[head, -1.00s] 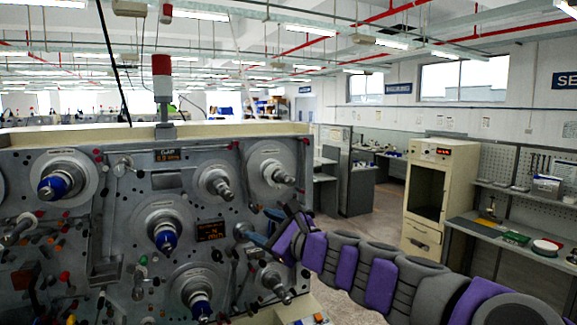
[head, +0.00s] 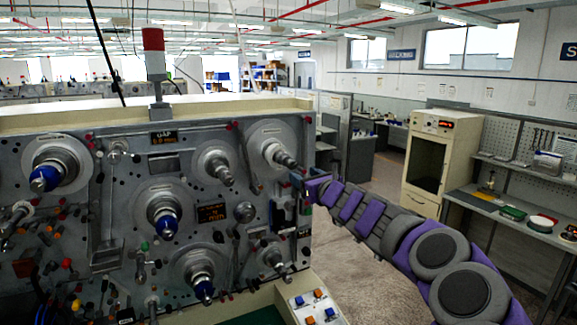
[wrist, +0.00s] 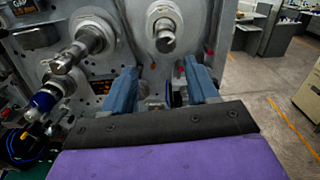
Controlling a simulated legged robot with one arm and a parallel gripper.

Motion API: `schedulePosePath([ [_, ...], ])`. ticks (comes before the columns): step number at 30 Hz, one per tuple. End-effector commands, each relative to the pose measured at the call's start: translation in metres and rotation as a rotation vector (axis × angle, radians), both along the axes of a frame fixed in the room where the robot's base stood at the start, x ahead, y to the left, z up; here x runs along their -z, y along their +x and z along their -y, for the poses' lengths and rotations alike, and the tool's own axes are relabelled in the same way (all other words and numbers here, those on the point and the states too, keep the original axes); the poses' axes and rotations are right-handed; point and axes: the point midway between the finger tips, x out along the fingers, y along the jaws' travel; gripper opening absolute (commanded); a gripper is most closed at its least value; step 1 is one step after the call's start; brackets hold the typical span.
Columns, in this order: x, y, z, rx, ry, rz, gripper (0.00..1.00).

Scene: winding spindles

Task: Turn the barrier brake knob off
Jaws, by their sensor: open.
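The grey winding machine panel (head: 125,205) fills the left of the head view, with spindles, levers and many small coloured knobs. I cannot tell which of them is the barrier brake knob. My gripper (head: 300,180) is at the panel's right edge, just right of and below the upper right spindle (head: 285,160). In the wrist view my gripper (wrist: 160,68) has its two blue fingers spread, with nothing held between them. A spindle (wrist: 165,38) shows above the fingers. The part of the panel between and below the fingers is small and partly hidden.
Another spindle with a blue tip (wrist: 45,98) sticks out left of the gripper in the wrist view. A box with blue and orange buttons (head: 314,305) stands low in front.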

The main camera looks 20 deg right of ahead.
Motion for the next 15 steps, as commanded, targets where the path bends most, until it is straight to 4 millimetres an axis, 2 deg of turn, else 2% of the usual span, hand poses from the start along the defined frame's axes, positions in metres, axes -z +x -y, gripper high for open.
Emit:
schedulePosePath([
  [4, 0.001, 0.019, 0.002, 0.003, -0.003, -0.003, 0.59],
  [15, -0.004, 0.062, -0.015, 0.0, -0.012, -0.001, 0.59],
])
